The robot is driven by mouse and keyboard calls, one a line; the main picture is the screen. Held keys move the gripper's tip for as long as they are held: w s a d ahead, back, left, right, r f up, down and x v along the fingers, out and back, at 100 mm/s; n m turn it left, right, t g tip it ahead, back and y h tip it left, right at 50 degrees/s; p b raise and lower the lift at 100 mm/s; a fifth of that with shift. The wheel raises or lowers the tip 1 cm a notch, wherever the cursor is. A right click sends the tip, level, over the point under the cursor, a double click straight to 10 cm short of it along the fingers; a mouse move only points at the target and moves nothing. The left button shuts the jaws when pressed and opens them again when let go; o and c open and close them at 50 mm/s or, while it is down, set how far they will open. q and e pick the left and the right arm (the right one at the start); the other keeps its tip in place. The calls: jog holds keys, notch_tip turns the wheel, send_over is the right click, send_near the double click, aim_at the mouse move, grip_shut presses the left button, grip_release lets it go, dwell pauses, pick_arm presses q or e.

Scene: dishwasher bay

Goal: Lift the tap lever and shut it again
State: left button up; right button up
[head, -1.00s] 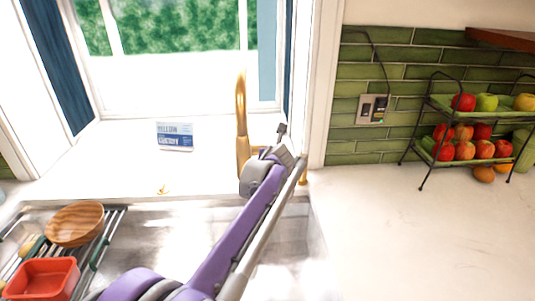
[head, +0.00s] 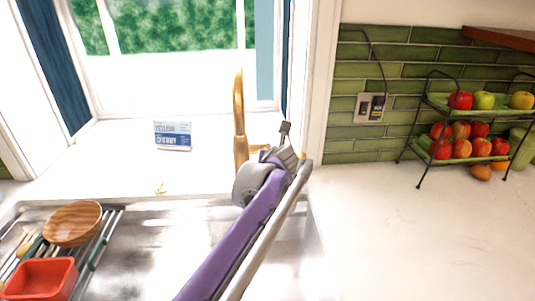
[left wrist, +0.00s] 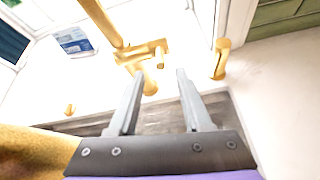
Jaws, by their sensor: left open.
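The gold tap (head: 239,120) stands upright behind the sink, below the window. In the left wrist view the tap (left wrist: 104,22) crosses the upper left, with its lever and side fitting (left wrist: 143,53) just beyond the fingers. My left gripper (head: 287,136) is at the end of the purple arm, to the right of the tap in the head view and hiding part of its base. In the left wrist view my left gripper (left wrist: 158,76) is open, with nothing between its fingers. The lever lies a little past the fingertips, apparently apart from them. My right gripper is out of view.
A separate gold post (left wrist: 220,60) stands right of the tap. A blue-and-white box (head: 173,136) is on the sill. A wooden bowl (head: 73,224) and red tub (head: 43,279) sit on the rack at left. A fruit stand (head: 424,160) is on the right counter.

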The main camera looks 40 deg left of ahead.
pick_arm(q)
jog(key=shift+v, duration=1.55)
